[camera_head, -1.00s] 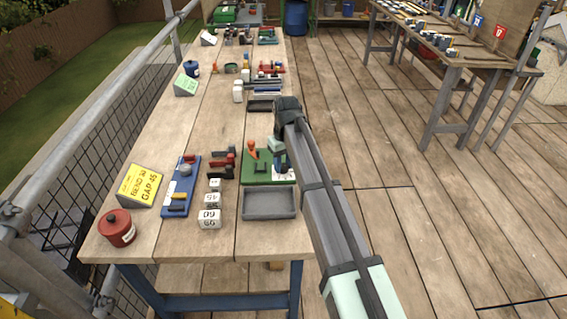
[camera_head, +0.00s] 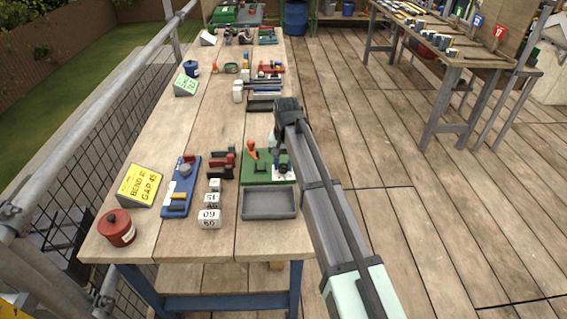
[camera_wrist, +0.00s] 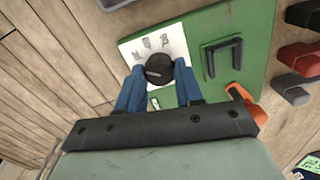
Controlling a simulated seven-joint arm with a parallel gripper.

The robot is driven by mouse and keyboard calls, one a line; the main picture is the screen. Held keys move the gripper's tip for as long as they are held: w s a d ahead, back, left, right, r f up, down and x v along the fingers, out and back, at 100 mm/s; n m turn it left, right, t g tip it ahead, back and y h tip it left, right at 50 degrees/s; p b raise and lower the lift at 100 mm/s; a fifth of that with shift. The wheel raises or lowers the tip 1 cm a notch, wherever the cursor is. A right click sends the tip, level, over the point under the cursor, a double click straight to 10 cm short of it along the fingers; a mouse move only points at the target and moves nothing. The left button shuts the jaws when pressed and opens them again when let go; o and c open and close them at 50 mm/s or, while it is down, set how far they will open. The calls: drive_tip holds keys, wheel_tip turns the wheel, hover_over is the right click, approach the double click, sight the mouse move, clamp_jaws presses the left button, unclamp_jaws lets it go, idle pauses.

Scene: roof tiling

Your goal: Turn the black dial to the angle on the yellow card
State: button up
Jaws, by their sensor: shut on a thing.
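The black dial (camera_wrist: 158,69) sits on a white plate with markings (camera_wrist: 150,45) on the green board (camera_wrist: 236,40). A light line shows across its top. My gripper (camera_wrist: 160,77) has its blue fingers on either side of the dial, shut on it. In the head view my gripper (camera_head: 281,158) is at the right of the green board (camera_head: 258,180), and the dial is partly hidden there. The yellow card (camera_head: 139,186) stands at the table's left and reads "BEND", with an unclear number, above "GAP 45".
An orange-handled piece (camera_head: 252,149) and a dark bracket (camera_wrist: 222,58) are on the green board. A grey tray (camera_head: 269,203), number blocks (camera_head: 209,218), a blue board (camera_head: 180,190) and a red pot (camera_head: 117,228) stand nearby. Red and black blocks (camera_head: 222,162) lie left of the board.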

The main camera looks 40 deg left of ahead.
sight(285, 166)
drive_tip(key=shift+m, duration=0.4)
drive_tip(key=o, duration=1)
drive_tip(key=shift+o, duration=0.2)
drive_tip(key=shift+r, duration=0.15)
wheel_tip(285, 166, up, 14)
drive_tip(key=shift+w+d+f, duration=0.15)
drive_tip(key=shift+d+f, duration=0.1)
